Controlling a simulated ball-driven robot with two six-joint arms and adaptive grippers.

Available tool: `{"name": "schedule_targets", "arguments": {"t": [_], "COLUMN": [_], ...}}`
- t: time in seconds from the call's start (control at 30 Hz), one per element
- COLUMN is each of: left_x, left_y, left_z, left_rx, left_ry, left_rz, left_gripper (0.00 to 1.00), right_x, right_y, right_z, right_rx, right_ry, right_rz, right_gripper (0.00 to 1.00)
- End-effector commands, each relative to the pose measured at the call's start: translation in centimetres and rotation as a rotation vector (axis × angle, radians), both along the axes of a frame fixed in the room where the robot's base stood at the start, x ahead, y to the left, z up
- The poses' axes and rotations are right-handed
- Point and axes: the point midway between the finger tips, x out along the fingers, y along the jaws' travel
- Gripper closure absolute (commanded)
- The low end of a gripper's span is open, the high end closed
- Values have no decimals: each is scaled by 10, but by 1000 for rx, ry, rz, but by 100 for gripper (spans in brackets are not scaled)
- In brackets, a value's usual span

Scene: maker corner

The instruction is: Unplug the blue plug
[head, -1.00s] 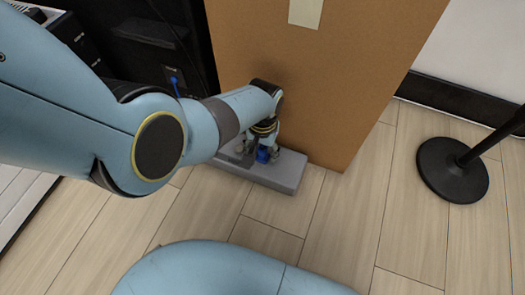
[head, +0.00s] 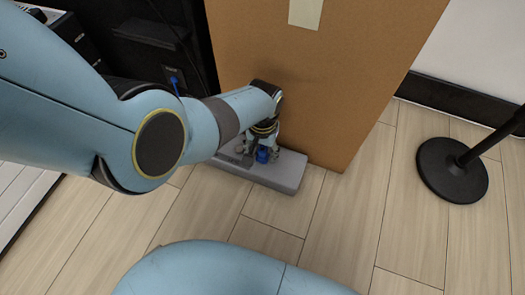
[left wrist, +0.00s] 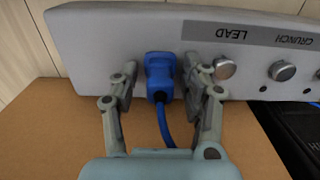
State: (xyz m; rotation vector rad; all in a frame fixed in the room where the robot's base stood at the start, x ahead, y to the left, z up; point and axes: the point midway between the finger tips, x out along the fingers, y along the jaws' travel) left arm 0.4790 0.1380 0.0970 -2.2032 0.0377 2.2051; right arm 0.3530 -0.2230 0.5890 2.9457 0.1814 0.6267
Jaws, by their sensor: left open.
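The blue plug (left wrist: 159,76) sits against the edge of a long grey unit (left wrist: 110,48) in the left wrist view, with its blue cable running down toward me. My left gripper (left wrist: 160,68) is open, with one finger on each side of the plug. A small gap shows on the left; the right finger is very close to the plug, and contact is unclear. In the head view the plug (head: 262,155) shows under my left gripper (head: 259,151), above the grey unit (head: 285,176) on the floor. My right gripper is not in view.
The unit has metal knobs (left wrist: 225,68) close to the right finger. A brown panel (head: 310,90) stands behind it. A black box with another blue cable (head: 175,84) is at left. A round black stand base (head: 450,172) is at right. Floor in front is mostly clear.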

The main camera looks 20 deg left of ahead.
Motion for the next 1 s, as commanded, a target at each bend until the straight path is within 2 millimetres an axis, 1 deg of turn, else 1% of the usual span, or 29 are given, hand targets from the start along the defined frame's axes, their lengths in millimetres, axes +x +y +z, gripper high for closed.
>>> {"name": "schedule_targets", "arguments": {"t": [0.2,0.23,0.57,1.0], "left_x": [0,0,0,1], "left_y": [0,0,0,0], "left_z": [0,0,0,3], "left_rx": [0,0,0,0], "left_ry": [-1,0,0,-1], "left_rz": [0,0,0,0], "left_gripper": [54,56,99,100], "right_x": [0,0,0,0], "right_y": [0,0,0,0], "right_z": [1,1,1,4], "right_rx": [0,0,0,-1], "right_ry": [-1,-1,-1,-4], "right_rz": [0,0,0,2], "right_gripper": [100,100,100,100]}}
